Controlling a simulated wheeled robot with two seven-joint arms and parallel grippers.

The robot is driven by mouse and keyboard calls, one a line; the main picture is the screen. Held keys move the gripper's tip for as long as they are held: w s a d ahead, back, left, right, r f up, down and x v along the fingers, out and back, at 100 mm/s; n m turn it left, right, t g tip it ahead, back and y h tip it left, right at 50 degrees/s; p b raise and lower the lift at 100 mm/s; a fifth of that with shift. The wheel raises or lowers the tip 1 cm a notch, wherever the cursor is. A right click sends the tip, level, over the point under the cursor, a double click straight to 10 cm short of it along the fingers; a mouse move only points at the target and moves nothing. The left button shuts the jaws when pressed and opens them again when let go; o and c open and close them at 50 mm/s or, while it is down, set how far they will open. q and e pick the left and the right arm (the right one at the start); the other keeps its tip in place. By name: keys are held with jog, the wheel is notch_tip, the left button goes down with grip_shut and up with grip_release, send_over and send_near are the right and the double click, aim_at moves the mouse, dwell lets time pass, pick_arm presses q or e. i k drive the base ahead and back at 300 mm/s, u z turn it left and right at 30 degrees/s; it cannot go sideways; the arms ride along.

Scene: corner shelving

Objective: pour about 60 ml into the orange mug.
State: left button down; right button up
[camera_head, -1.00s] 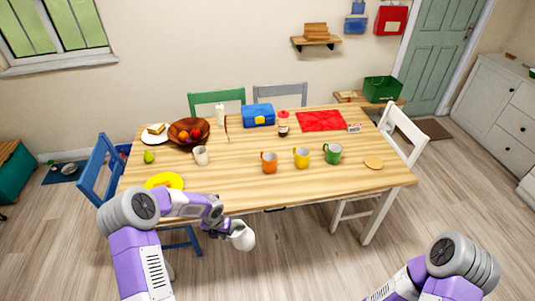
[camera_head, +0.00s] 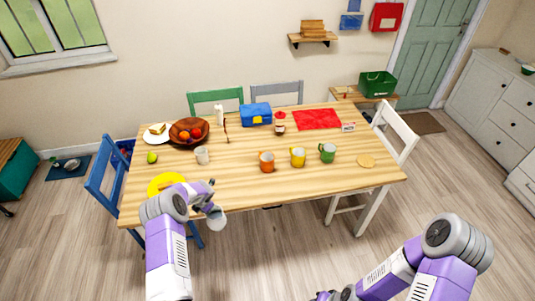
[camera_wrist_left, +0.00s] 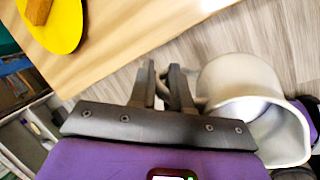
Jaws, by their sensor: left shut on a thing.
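The orange mug (camera_head: 267,163) stands upright on the wooden table (camera_head: 230,180), left of a yellow mug (camera_head: 298,157) and a green mug (camera_head: 328,153). My left gripper (camera_wrist_left: 163,80) is shut on a pale grey-white jug (camera_wrist_left: 238,75) at its handle side. In the head view the jug (camera_head: 217,219) hangs beyond the table's front edge, left of and nearer than the orange mug. The jug's mouth shows a bright inside in the wrist view; I cannot tell the liquid level. My right arm shows, but its gripper is out of frame.
A pale cup (camera_head: 202,156), a fruit bowl (camera_head: 189,131) and a yellow plate (camera_head: 164,183) are on the table's left part. A jar (camera_head: 280,128), a blue box (camera_head: 256,114) and a red mat (camera_head: 317,120) are behind the mugs. The tabletop before the mugs is clear.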

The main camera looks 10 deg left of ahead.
aim_at(266, 158)
jog(key=i, duration=1.45)
